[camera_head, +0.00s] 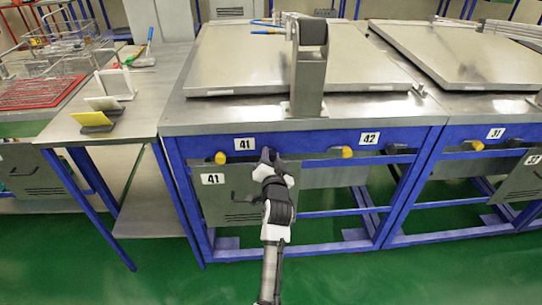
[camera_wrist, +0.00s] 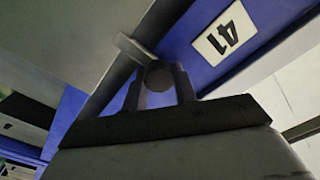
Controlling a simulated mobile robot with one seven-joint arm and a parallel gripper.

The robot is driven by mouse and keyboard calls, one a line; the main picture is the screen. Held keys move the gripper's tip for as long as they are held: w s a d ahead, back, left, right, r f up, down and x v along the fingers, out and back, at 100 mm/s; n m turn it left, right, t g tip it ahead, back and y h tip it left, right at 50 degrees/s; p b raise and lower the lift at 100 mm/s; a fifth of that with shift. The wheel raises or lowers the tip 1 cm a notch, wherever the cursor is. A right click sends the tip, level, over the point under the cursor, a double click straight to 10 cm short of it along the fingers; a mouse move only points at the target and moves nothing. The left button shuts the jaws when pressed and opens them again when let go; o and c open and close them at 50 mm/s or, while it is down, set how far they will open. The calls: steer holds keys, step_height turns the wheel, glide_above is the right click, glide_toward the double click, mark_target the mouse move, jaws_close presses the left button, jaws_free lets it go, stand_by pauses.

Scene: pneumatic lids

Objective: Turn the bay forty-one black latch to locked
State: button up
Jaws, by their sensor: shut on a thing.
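The bay 41 label (camera_head: 244,143) is on the blue front rail of the steel table, and it also shows rotated in the wrist view (camera_wrist: 224,40). My gripper (camera_head: 268,157) is at that rail, just right of and below the label. In the wrist view, my two fingers are shut on the bay forty-one black latch (camera_wrist: 158,77), whose round dark end shows between them. The head view hides most of this latch behind my gripper. I cannot tell the latch's angle. A yellow knob (camera_head: 220,158) is on the same rail, left of my gripper.
A grey panel marked 41 (camera_head: 212,179) with a black handle hangs below the rail. A metal side table (camera_head: 140,110) with small stands is at the left. The green floor in front is clear.

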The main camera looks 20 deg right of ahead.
stand_by(0.4)
steer(key=o, duration=1)
steer(key=shift+c, duration=0.2)
steer(key=b+v, duration=0.3)
steer(key=v, duration=1)
steer(key=shift+s, duration=0.4)
steer(key=shift+a, duration=0.15)
